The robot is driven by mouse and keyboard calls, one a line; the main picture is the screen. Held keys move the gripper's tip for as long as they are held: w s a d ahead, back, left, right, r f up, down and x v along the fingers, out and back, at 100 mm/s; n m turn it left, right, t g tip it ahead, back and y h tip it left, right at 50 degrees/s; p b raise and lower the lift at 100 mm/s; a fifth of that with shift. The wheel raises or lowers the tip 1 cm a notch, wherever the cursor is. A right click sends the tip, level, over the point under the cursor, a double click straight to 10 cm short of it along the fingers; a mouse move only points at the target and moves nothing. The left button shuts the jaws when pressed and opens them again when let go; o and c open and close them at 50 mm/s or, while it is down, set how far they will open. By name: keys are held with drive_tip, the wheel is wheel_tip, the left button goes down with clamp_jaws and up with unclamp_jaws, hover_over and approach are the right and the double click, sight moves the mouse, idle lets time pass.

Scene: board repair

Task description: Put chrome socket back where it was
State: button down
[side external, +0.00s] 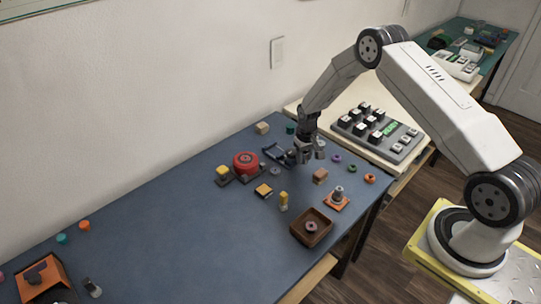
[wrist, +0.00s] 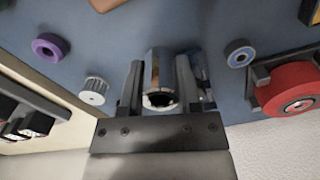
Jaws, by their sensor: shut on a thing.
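The chrome socket (wrist: 158,80) is between the two fingers of my gripper (wrist: 160,68) in the wrist view, with its open, dark end toward the camera. The fingers are shut on its sides. In the side external view my gripper (side external: 308,157) is low over the far right part of the blue mat (side external: 180,220), to the right of a dark open frame (side external: 272,151). The socket cannot be made out clearly there. Whether it touches the mat is hard to tell.
A red round part (side external: 246,160) in a dark holder stands left of my gripper. A wooden block (side external: 320,176), purple ring (side external: 336,157) and brown tray (side external: 304,234) lie right and in front. A keypad device (side external: 378,142) stands behind. The mat's left middle is clear.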

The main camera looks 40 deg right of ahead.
sight(303, 163)
drive_tip(key=shift+w+f, duration=0.15)
drive_tip(key=shift+f, duration=1.5)
drive_tip(key=shift+f, duration=0.15)
drive_tip(key=shift+c, duration=1.5)
unclamp_jaws()
wheel_tip(303, 163, up, 12)
drive_tip(key=shift+f, duration=0.1)
drive_tip(key=shift+r, duration=0.25)
